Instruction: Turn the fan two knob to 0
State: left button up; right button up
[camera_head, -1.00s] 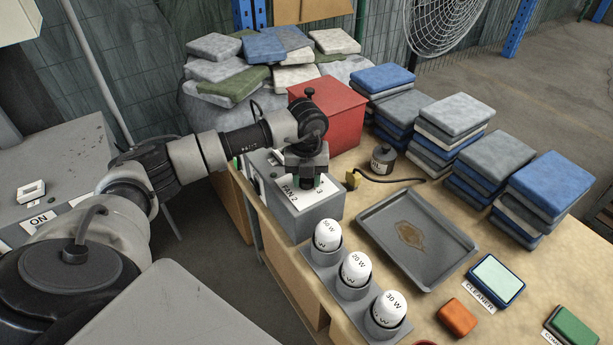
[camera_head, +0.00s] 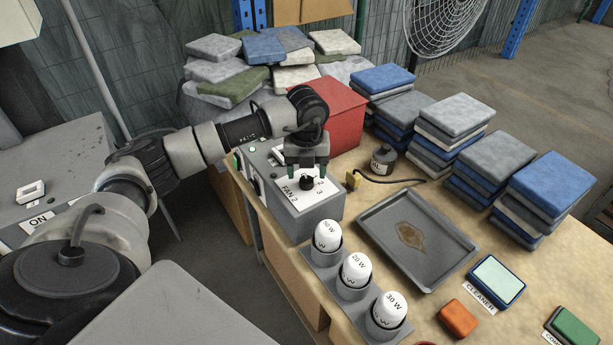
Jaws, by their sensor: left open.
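The grey fan control box (camera_head: 318,205) stands on the left edge of the wooden table. Its top has a white plate marked FAN 2 (camera_head: 290,194) with the black fan two knob (camera_head: 306,183) on it and a figure 3 beside the knob. My left gripper (camera_head: 306,171) points down just above the knob. Its greenish fingertips are apart, one on each side, and seem clear of the knob; the exact gap is hard to tell. The knob's pointer is too small to read. My right gripper is not in view.
A red box (camera_head: 340,112) stands behind the control box. Three white bulbs (camera_head: 356,267) marked in watts stand in holders in front. Stacked cloths (camera_head: 480,160) line the back.

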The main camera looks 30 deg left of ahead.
aim_at(307, 179)
pick_arm(q)
notch_tip(307, 179, up, 8)
dwell(0.6)
